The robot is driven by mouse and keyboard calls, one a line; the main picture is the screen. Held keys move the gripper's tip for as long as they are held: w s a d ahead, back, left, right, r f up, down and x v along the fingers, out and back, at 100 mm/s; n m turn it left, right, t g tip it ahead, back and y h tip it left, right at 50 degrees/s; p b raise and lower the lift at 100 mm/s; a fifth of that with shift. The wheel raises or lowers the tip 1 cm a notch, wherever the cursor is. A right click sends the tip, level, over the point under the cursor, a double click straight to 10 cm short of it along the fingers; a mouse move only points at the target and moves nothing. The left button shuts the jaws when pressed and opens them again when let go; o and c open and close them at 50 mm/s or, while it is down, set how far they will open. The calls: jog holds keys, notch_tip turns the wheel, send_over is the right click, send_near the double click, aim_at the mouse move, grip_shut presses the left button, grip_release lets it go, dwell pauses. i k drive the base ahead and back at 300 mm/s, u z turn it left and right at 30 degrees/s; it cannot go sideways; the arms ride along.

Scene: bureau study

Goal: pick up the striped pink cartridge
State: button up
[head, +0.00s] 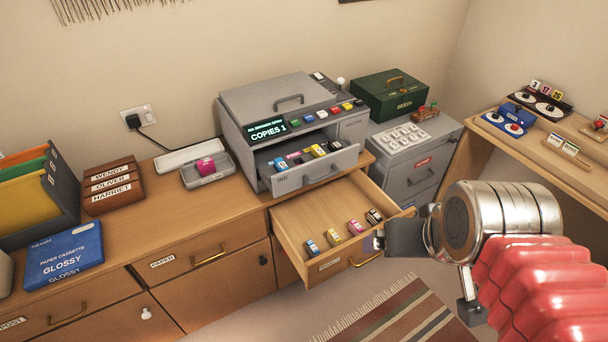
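A pink cartridge (355,227) with pale and dark bands lies in the open wooden drawer (290,235). It sits in a slanting row between a yellow cartridge (332,236) and a black one (374,217), with a blue one (312,248) at the near left. A plain-looking pink cartridge (206,166) stands in a small grey open box on the counter. My gripper (381,240) is at the drawer's front right corner, right of and nearer than the row. Its fingers are mostly hidden behind its dark body, so its opening does not show.
The grey copier (290,100) has its ink tray (320,172) pulled out above the drawer, holding several coloured cartridges. A grey cabinet (412,180) stands right of the drawer. The drawer's raised front and sides surround the cartridges. A striped rug (400,315) lies on the floor.

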aim_at(355, 229)
jog(key=z, duration=0.05)
jog(key=k, duration=0.65)
jog(key=u, duration=0.35)
jog(key=i, duration=0.5)
jog(key=u, duration=0.65)
jog(key=i, duration=1.05)
jog(key=u, duration=0.1)
